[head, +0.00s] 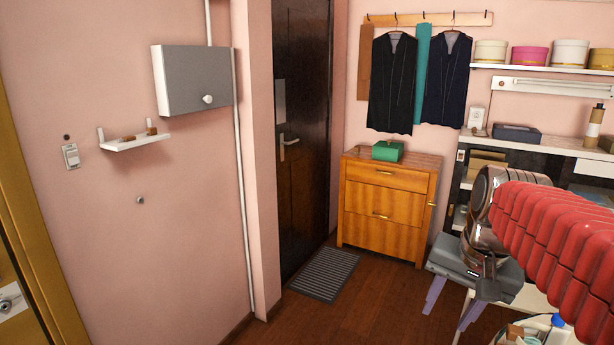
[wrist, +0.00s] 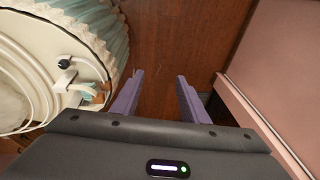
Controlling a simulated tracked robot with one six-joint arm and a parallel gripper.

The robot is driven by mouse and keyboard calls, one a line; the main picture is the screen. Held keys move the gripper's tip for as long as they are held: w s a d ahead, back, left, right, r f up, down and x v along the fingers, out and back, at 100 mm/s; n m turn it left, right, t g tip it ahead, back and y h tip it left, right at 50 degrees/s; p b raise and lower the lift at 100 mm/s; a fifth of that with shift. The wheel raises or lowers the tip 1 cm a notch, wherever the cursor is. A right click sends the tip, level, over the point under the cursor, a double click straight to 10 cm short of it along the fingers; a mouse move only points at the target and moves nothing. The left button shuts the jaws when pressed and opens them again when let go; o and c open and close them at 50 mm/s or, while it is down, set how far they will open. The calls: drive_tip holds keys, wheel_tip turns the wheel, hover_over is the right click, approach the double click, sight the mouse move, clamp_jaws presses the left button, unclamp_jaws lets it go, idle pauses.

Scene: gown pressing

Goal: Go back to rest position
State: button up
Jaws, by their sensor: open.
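My gripper (wrist: 158,78) is open and empty in the wrist view, with its two purple fingers apart above the brown wooden floor (wrist: 160,35). In the head view my gripper (head: 450,305) hangs at the lower right, fingers pointing down, in front of the white furniture there. My arm, with a red ribbed cover, reaches in from the right edge. Nothing is between the fingers.
In the wrist view a round white item with a pale green pleated edge (wrist: 115,35) lies left, and a pink wall (wrist: 285,60) stands right. In the head view are a wooden cabinet (head: 385,215), a dark door (head: 302,120) and a doormat (head: 325,274). Floor left of the gripper is clear.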

drive_tip(key=s+a+f+n+t, duration=0.2)
drive_tip(key=s+a+f+n, duration=0.4)
drive_tip(key=s+a, duration=0.3)
drive_tip(key=s, duration=0.3)
drive_tip(key=shift+f+t, duration=0.3)
drive_tip(key=shift+f, duration=0.1)
idle(1.2)
